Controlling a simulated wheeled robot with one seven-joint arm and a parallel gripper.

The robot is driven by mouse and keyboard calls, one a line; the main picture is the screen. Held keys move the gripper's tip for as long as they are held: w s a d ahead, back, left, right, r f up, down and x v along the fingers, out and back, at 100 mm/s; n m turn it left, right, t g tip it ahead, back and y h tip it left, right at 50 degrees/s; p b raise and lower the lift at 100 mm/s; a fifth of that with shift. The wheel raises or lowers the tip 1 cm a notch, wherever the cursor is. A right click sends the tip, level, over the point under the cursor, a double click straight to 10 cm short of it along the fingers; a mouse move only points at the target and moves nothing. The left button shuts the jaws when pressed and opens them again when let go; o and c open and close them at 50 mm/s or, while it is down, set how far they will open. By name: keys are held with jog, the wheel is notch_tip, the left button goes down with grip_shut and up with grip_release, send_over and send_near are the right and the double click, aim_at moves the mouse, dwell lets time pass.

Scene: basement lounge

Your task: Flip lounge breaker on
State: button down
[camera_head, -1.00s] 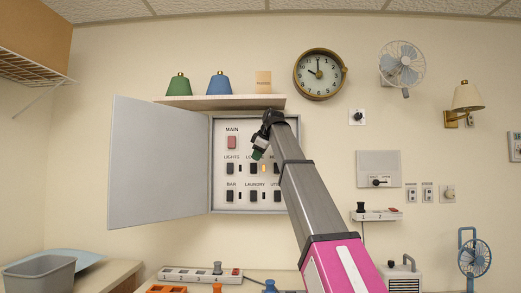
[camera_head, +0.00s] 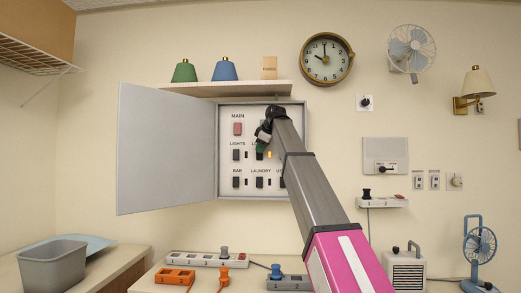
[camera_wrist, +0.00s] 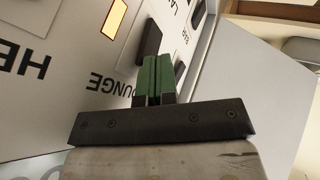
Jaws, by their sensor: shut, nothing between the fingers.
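The open breaker panel (camera_head: 226,196) on the wall holds rows of dark rocker switches and a red main switch (camera_head: 238,129). The lounge breaker (camera_wrist: 148,41) is a dark rocker by the "LOUNGE" label, which appears upside down in the wrist view. An amber lamp (camera_wrist: 115,18) beside it is lit; it also shows in the head view (camera_head: 270,154). My gripper (camera_head: 261,149) has green fingers, shut and empty. In the wrist view the fingertips (camera_wrist: 157,60) are at the breaker's near end; I cannot tell whether they touch. In the head view my gripper partly hides the breaker.
The grey panel door (camera_head: 167,150) stands open to the left. The laundry switch (camera_head: 260,182) is below, and the lights switch (camera_head: 236,155) is to the left. Power strips lie on the counter below.

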jog(key=shift+w+r, duration=0.1)
jog(key=shift+w, duration=0.25)
jog(key=shift+r, duration=0.1)
jog(key=shift+r, duration=0.75)
